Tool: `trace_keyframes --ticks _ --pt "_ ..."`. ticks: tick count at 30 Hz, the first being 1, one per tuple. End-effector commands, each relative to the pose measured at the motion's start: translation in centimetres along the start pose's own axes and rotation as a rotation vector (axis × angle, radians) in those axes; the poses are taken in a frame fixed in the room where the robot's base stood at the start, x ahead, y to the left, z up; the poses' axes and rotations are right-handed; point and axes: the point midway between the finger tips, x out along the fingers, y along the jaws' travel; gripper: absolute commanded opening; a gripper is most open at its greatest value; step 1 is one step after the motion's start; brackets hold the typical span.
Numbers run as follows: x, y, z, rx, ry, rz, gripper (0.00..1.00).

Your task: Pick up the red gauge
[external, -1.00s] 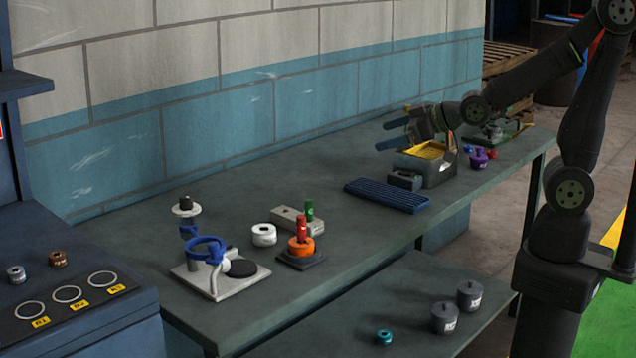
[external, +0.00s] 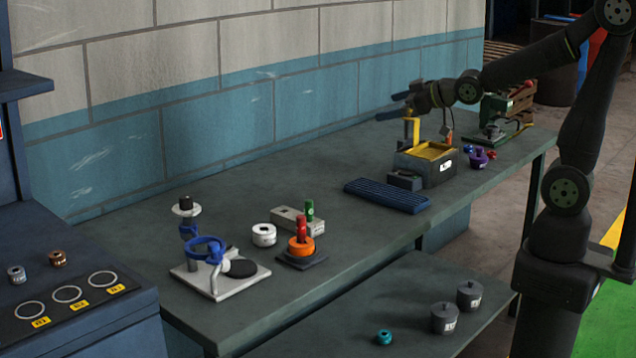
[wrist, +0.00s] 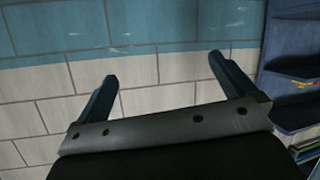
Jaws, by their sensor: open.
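A short red upright cylinder (external: 301,227), which looks like the red gauge, stands in an orange ring (external: 301,247) on a dark square base (external: 303,262). It is near the middle of the bench in the external view. My gripper (external: 393,105) is open and empty, with its two blue fingers pointing left. It is high above the bench, far to the right of and behind the red gauge.
A green cylinder (external: 309,210) stands in a pale block (external: 288,217) right behind the red gauge. A white ring (external: 264,235) and a white-based stand (external: 215,285) are to its left. A blue grid mat (external: 387,196) and a yellow-topped box (external: 424,170) lie to the right.

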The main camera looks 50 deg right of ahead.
Motion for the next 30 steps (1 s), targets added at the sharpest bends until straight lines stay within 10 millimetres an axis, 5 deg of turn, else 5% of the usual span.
trace_keyframes --ticks 4,12,23,30 --pt "0.0 0.0 0.0 0.0 0.0 0.0 0.98" --pt "0.0 -0.1 0.0 0.0 0.0 -0.001 0.45" --pt "0.7 -0.5 -0.3 -0.019 -0.02 -0.012 0.44" --pt "6.0 -5.2 -2.6 -0.217 -0.222 -0.135 0.44"
